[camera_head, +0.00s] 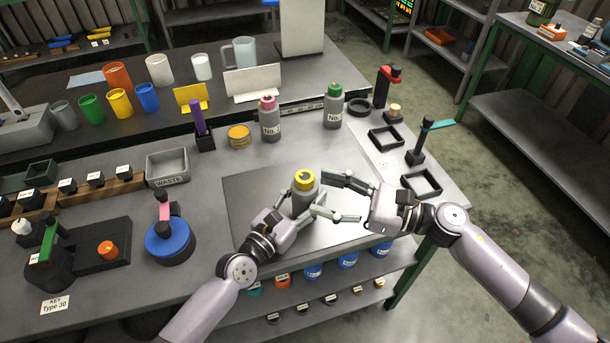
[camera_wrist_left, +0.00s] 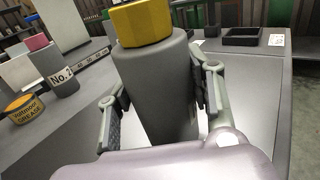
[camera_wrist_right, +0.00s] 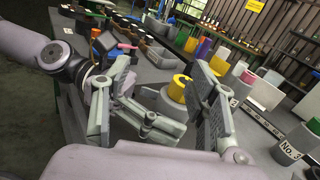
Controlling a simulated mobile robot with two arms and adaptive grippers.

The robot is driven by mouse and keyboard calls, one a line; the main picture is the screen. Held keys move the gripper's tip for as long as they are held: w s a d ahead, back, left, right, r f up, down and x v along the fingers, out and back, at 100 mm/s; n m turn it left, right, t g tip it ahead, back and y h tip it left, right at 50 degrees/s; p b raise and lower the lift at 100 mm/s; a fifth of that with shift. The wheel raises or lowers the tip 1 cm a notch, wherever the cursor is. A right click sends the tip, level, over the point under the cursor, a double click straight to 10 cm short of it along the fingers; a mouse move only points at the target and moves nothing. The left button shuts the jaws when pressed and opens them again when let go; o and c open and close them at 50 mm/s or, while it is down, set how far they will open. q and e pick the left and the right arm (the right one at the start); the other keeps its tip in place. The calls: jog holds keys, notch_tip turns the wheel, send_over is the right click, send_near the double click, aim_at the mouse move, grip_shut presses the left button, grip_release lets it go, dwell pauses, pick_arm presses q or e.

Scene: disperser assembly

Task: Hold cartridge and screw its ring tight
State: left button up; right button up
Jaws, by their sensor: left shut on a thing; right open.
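The cartridge (camera_head: 304,203) is a grey cylinder standing upright over the dark metal plate, with a yellow ring (camera_head: 304,181) on top. The left wrist view shows its grey body (camera_wrist_left: 159,88) and the yellow ring (camera_wrist_left: 141,23) close up. My left gripper (camera_head: 299,205) is shut around the grey body, one finger on each side, below the ring. My right gripper (camera_head: 326,194) is open, its fingers spread just to the right of the cartridge near ring height. In the right wrist view its fingers (camera_wrist_right: 158,110) stand wide apart. Whether they touch the cartridge is unclear.
Bottle No. 2 (camera_head: 270,121) and the green-capped bottle (camera_head: 333,108) stand behind the plate (camera_head: 245,190). A yellow grease can (camera_head: 239,136) is beside them. Black square trays (camera_head: 421,185) lie at right. A blue round object (camera_head: 170,243) stands at left.

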aim_at(314, 181)
jog(key=d+f+m+t+h, duration=0.2)
jog(key=d+m+t, duration=0.1)
jog(key=d, duration=0.3)
jog(key=shift+m, duration=0.3)
jog(key=x, duration=1.2)
jog(key=shift+w, duration=0.3)
jog(key=shift+c, duration=0.4)
jog(key=c, duration=1.1)
